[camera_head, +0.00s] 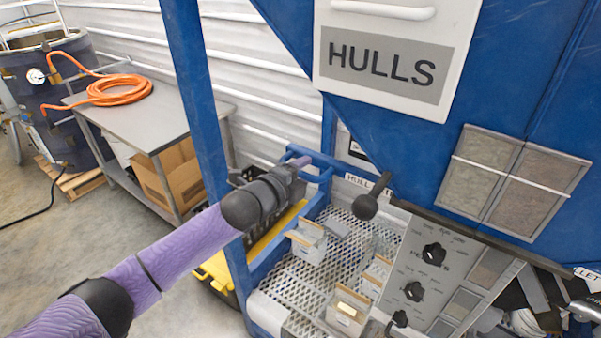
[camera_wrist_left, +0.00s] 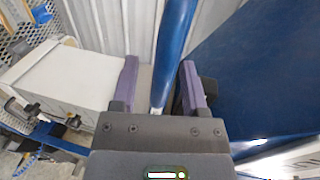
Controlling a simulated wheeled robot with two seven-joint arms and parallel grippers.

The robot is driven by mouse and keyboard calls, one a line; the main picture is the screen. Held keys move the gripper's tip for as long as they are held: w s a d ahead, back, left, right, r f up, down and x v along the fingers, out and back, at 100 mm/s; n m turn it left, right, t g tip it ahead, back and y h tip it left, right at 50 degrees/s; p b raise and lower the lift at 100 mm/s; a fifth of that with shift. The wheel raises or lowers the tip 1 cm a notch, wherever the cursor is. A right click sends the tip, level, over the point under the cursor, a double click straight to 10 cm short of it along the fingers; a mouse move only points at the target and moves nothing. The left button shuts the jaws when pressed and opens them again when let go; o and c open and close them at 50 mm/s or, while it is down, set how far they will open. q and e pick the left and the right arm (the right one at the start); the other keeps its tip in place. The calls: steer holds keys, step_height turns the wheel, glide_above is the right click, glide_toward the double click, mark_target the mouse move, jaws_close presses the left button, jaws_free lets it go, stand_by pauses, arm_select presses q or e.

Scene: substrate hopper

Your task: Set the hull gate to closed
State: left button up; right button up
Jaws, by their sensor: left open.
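A black ball-knob lever (camera_head: 366,206) sticks out beneath the blue hopper, beside a white label starting "HULL" (camera_head: 357,181); I take it for the hull gate's handle. I cannot tell its setting. My left gripper (camera_head: 299,165) is left of the knob, apart from it, near a blue frame rail. In the left wrist view, its purple fingers (camera_wrist_left: 158,88) are spread. A blue post shows between them, and nothing is clearly held. The knob is not clearly visible in that view. I cannot make out my right gripper.
A control panel (camera_head: 425,262) with black dials stands right of the perforated shelf (camera_head: 290,275), which holds several small sample boxes. A blue post (camera_head: 205,120) rises beside my left arm. A steel table (camera_head: 150,115) with an orange hose (camera_head: 120,90) stands farther left.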

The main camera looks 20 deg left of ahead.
arm_select(q)
steer(key=shift+a, duration=0.15)
steer(key=b+v, duration=0.1)
steer(key=v, duration=0.8)
steer(key=shift+s, duration=0.4)
